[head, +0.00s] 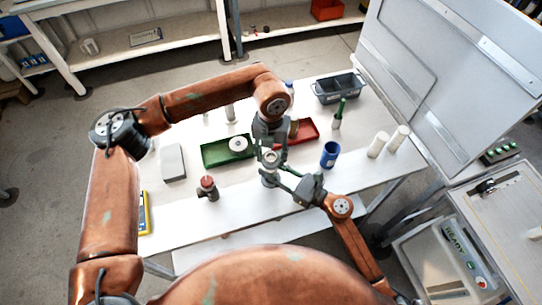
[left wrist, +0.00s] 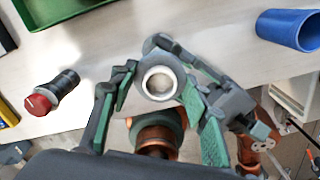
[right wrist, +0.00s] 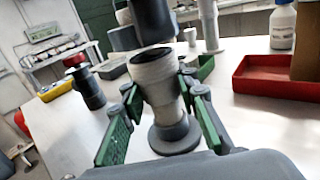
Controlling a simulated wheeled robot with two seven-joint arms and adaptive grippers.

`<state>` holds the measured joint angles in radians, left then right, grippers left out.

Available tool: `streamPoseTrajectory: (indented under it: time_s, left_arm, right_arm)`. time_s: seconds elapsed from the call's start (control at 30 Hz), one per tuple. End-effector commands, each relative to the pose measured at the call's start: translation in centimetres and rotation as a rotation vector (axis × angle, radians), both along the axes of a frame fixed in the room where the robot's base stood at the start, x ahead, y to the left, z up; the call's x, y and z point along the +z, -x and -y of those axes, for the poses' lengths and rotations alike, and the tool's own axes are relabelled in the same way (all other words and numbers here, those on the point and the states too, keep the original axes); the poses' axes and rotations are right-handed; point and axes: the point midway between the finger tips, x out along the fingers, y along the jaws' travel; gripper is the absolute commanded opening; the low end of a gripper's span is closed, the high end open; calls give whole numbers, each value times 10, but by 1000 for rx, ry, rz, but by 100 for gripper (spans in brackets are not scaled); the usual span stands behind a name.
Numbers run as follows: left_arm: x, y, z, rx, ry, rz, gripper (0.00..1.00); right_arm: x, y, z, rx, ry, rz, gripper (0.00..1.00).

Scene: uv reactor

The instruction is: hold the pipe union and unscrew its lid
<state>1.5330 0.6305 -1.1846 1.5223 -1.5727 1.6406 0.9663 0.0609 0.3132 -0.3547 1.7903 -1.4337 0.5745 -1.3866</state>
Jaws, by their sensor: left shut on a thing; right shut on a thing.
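The pipe union (head: 268,180) stands upright on the white table, a pale grey body on a round dark foot; it fills the middle of the right wrist view (right wrist: 157,85). Its lid (left wrist: 158,83) shows from above in the left wrist view as a pale ring with a bright centre. My left gripper (head: 268,151) comes down from above, shut on the lid at the top of the union. My right gripper (head: 274,173) reaches in from the right, shut on the union's body below, its green-padded fingers on either side. Fingers partly hide the contact with the lid.
A green tray (head: 211,157) with a white ring and a red tray (head: 311,130) lie behind. A red-topped fitting (head: 208,189) stands to the left.

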Motion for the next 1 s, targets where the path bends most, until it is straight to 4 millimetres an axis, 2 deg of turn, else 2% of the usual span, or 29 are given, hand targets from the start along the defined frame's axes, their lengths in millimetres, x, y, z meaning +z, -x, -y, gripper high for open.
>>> streamPoseTrajectory:
  time_s: [0.23,0.5,0.73,0.77,1.0]
  left_arm:
    - [7,0,0,0,0,2,14]
    - [38,0,0,0,0,2,14]
    - [40,0,0,0,1,0,14]
    - [40,0,0,0,1,0,14]
    - [40,0,0,0,1,0,14]
  right_arm:
    - [0,0,0,0,0,0,0]
    - [0,0,0,0,0,0,0]
    - [0,0,0,0,0,0,0]
    - [0,0,0,0,0,0,29]
    - [0,0,0,0,0,0,46]
